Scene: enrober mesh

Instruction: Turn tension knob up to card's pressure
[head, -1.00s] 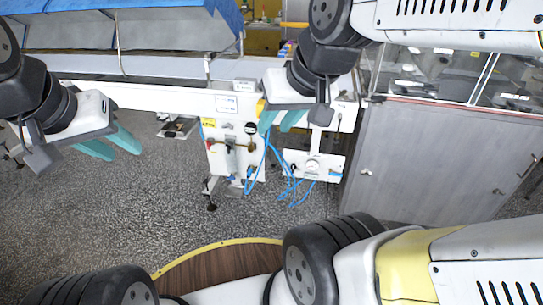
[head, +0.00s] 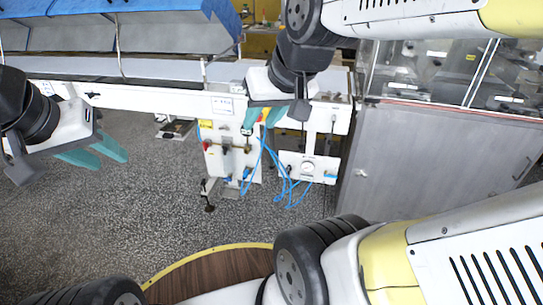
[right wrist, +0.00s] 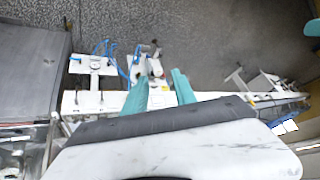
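A white panel with a round gauge (head: 308,167) hangs below the white machine beam; its dial is too small to read. To its left is a white valve panel (head: 228,160) with a red part, dark fittings and blue hoses. I cannot tell which part is the tension knob. A small white card (head: 222,105) is on the beam; its print is unreadable. My right gripper (head: 263,118) is open and empty, in front of the beam between card and gauge. In the right wrist view its fingers (right wrist: 162,92) are spread, with the valve panel beyond. My left gripper (head: 95,156) is open and empty at left.
Blue hoses (head: 288,185) loop below the panels. A grey cabinet (head: 430,155) with clear glazing above stands at right. A blue-topped cover (head: 120,8) runs over the conveyor at upper left. The speckled floor (head: 120,220) in front is clear.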

